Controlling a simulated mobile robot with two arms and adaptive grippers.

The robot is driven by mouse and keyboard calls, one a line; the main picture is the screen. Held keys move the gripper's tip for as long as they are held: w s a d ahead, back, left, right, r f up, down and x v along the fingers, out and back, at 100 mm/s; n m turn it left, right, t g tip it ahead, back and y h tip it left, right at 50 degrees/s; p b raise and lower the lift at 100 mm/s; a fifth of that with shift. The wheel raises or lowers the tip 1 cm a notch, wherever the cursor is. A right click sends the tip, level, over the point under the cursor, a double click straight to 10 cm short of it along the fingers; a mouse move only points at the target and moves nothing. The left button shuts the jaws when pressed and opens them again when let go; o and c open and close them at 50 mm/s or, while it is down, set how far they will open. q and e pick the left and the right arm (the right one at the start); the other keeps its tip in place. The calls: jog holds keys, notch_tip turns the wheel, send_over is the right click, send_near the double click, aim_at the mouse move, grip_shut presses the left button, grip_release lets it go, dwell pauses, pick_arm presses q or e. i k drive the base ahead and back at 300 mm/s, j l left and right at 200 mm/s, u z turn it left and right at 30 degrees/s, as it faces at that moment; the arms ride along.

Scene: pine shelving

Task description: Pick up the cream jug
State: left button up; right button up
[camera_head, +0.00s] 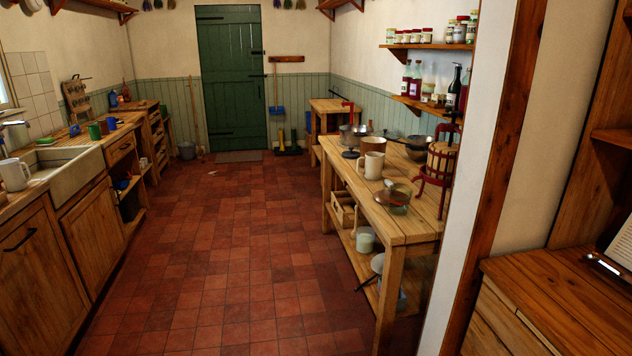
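A cream-coloured jug (374,165) with a handle on its left side stands upright on the wooden worktable (408,222) at the right. A second pale, whitish jug (15,174) stands on the left counter near the sink, cut close by the left picture edge. I cannot tell for certain which of the two is the cream jug meant. Neither of my grippers shows in this view.
A red press (438,165), a pan and a glass bowl crowd the worktable. Shelves with bottles and jars (412,78) hang above it. The sink (70,176) lines the left. The red tiled floor (220,260) between is clear. A white wall end (478,180) stands at right.

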aim_at(374, 161)
jog(key=i, duration=1.65)
